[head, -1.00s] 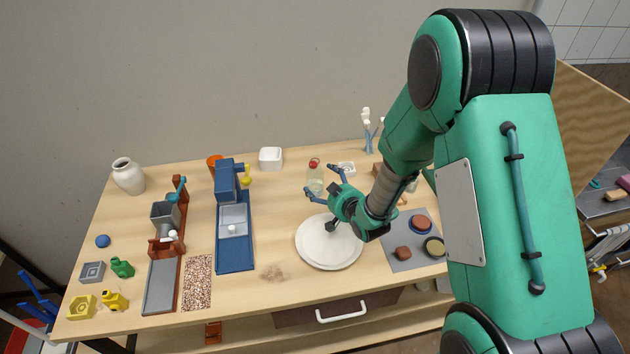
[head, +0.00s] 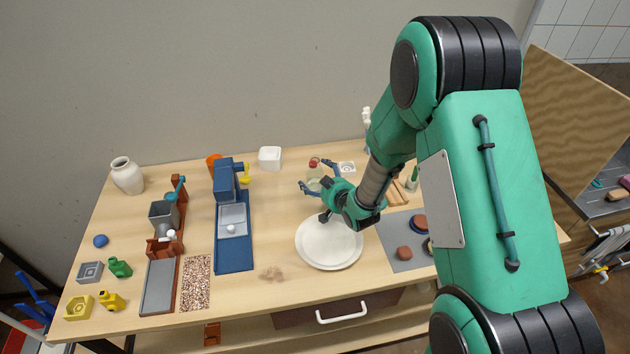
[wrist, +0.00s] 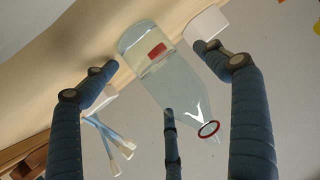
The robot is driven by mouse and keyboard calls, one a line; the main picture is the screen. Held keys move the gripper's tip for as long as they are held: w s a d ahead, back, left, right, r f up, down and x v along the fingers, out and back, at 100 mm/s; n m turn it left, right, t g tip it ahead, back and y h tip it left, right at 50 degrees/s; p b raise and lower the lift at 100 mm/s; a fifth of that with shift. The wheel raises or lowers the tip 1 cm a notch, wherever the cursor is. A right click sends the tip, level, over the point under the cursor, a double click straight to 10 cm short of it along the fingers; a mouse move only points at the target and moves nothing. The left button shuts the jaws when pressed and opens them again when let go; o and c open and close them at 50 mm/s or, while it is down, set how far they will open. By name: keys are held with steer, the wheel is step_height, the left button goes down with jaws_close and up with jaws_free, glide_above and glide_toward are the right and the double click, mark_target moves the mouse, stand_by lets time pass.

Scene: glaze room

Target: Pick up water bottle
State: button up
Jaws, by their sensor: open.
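The water bottle (wrist: 170,75) is clear, with a red label patch and a red ring at its neck. In the head view the bottle (head: 314,172) stands on the table near the back, with its red top showing above my gripper (head: 318,178). My gripper is open, its blue fingers spread on either side of the bottle. In the wrist view the bottle lies between the fingers of my gripper (wrist: 165,85), and one finger overlaps it. I cannot tell whether any finger touches it. Part of the bottle is hidden by my gripper in the head view.
A white plate (head: 329,243) lies in front of the gripper. A white square container (head: 270,158) stands left of the bottle, and a small white dish (head: 346,169) is to its right. A blue machine (head: 234,220) stands further left. A grey mat (head: 400,236) with round pieces is at right.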

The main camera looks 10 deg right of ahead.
mark_target(321, 173)
stand_by(0.6)
steer(key=c, duration=1.4)
steer(key=shift+c, duration=0.2)
steer(key=shift+r, duration=0.25)
steer(key=shift+w+r+p, duration=0.1)
steer(key=shift+r+p, duration=0.4)
steer(key=shift+r, duration=0.9)
steer(key=shift+s+r, duration=0.15)
steer(key=shift+s, duration=0.05)
steer(key=shift+s+d+r+p, duration=0.1)
steer(key=shift+s+r+p, duration=0.2)
steer(key=shift+s, duration=2.3)
steer(key=shift+s+d+r+p, duration=0.15)
steer(key=shift+s+p, duration=0.2)
steer(key=shift+s, duration=2.2)
steer(key=shift+s+d+r+p, duration=0.1)
steer(key=shift+s+r+p, duration=0.2)
steer(key=shift+s, duration=2.3)
